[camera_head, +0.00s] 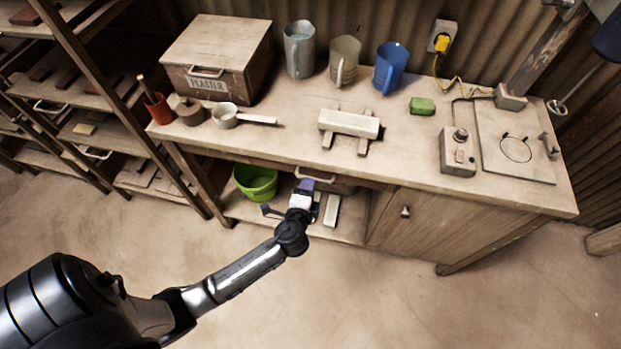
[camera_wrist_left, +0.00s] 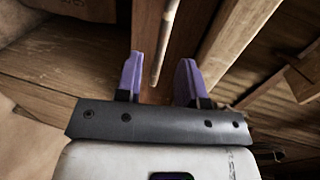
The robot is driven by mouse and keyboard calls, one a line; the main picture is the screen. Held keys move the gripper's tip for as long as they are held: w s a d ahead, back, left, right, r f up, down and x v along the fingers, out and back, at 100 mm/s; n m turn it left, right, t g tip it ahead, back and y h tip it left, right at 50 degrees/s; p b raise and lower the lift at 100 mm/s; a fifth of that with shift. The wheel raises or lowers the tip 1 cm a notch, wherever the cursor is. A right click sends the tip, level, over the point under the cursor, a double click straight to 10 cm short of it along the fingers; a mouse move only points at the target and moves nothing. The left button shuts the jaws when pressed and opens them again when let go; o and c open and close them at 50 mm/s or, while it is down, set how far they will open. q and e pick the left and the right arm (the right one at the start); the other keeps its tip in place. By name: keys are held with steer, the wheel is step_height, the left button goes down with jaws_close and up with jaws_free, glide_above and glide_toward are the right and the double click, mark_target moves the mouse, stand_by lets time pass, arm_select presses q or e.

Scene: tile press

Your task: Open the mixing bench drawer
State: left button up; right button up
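The mixing bench (camera_head: 275,142) stands across the middle of the head view. Its drawer (camera_head: 343,184) is a wooden front just under the top, with a pale handle (camera_head: 318,177); how far it stands out is hard to tell. My left gripper (camera_head: 306,184) is at the handle and partly hides it. In the left wrist view, my gripper's two purple fingers (camera_wrist_left: 159,82) are apart. The thin handle bar (camera_wrist_left: 163,45) runs between them, with gaps on both sides. My right gripper is out of view.
A green bucket (camera_head: 256,183) stands on the shelf under the bench, left of my gripper. A cupboard door (camera_head: 420,222) is to the right. A wooden rack (camera_head: 120,100) stands at the left. The floor before the bench is clear.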

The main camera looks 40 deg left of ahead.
arm_select(q)
steer(key=shift+b+x, duration=0.35)
steer(key=shift+x, duration=1.9)
steer(key=shift+c, duration=0.5)
jaws_close()
